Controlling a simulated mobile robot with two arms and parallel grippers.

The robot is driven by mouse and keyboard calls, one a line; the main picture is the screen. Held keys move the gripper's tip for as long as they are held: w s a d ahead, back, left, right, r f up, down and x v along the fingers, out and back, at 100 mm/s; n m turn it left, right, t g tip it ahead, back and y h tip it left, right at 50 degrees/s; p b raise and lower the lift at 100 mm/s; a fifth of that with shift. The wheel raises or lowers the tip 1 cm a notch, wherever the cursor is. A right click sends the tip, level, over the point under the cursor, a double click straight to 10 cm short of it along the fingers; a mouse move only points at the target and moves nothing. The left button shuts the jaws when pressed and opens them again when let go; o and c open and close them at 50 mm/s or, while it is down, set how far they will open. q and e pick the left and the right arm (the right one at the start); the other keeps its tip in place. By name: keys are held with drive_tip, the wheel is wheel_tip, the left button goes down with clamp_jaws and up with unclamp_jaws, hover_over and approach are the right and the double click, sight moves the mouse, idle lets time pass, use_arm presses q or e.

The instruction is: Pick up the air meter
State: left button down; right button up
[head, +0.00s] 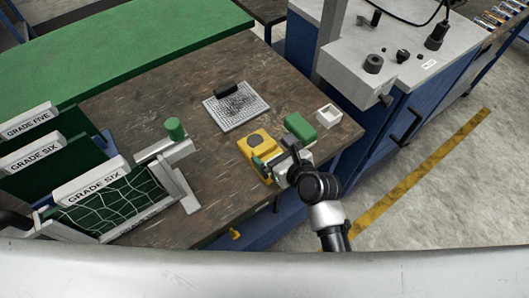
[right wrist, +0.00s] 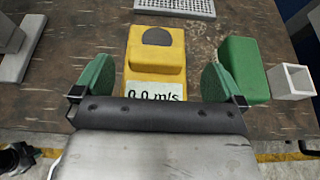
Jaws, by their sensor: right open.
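The air meter (head: 257,145) is a yellow device lying on the brown table near its front edge. In the right wrist view the air meter (right wrist: 157,60) shows a dark round patch on top and a display reading 0.0 m/s. My right gripper (head: 277,160) is open at the meter's near end. In the right wrist view its green-padded fingers (right wrist: 156,82) stand on either side of the meter, with visible gaps. The lower part of the meter is hidden behind the gripper body. My left gripper is not clearly in view.
A green block (head: 299,127) and a small white open box (head: 328,115) sit just right of the meter. A perforated plate (head: 236,106) with a black piece lies behind it. Signs and a netted frame (head: 112,205) crowd the left. A blue cabinet (head: 378,125) stands right.

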sight(265, 147)
drive_tip(key=shift+x, duration=2)
drive_tip(key=shift+s+a+f, duration=0.1)
drive_tip(key=shift+s, duration=0.1)
drive_tip(key=shift+c, duration=0.5)
drive_tip(key=c, duration=1)
